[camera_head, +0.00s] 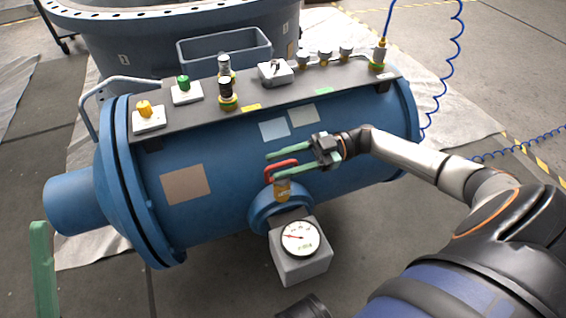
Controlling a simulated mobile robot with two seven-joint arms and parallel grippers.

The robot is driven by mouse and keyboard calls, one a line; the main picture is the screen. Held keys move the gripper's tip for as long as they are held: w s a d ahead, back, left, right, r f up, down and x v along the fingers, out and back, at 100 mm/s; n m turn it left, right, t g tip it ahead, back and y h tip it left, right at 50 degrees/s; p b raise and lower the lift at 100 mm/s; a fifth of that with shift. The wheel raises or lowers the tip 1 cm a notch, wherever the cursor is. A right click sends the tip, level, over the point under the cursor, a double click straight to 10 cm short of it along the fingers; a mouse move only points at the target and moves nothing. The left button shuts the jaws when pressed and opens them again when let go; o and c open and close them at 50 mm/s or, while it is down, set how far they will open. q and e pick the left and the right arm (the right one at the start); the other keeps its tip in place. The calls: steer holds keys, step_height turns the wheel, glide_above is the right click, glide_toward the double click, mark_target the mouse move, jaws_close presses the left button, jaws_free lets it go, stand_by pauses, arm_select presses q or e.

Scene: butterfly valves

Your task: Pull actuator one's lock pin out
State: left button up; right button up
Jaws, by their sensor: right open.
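A red loop handle (281,163) stands on an amber-brown collar (282,192), on a short blue neck at the front of a large blue cylinder (360,150). I take the red loop for the lock pin's handle; its shaft is hidden. A grey box with a round white gauge (300,239) sits just below. My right gripper (271,165) reaches in from the right with green fingers apart. One finger lies above the loop and the other passes across its lower right side; contact cannot be told. A green finger of my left gripper (42,268) shows at the lower left edge.
A dark plate (285,97) on top of the cylinder carries yellow and green knobs, a grey switch box and several fittings. A grey bin (225,50) and another blue vessel (140,50) stand behind. A coiled blue hose (455,60) hangs at right.

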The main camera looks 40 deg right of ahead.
steer(key=shift+c, duration=0.2)
jaws_close()
steer(key=shift+w+r, duration=0.1)
steer(key=shift+r, duration=0.05)
stand_by(1.0)
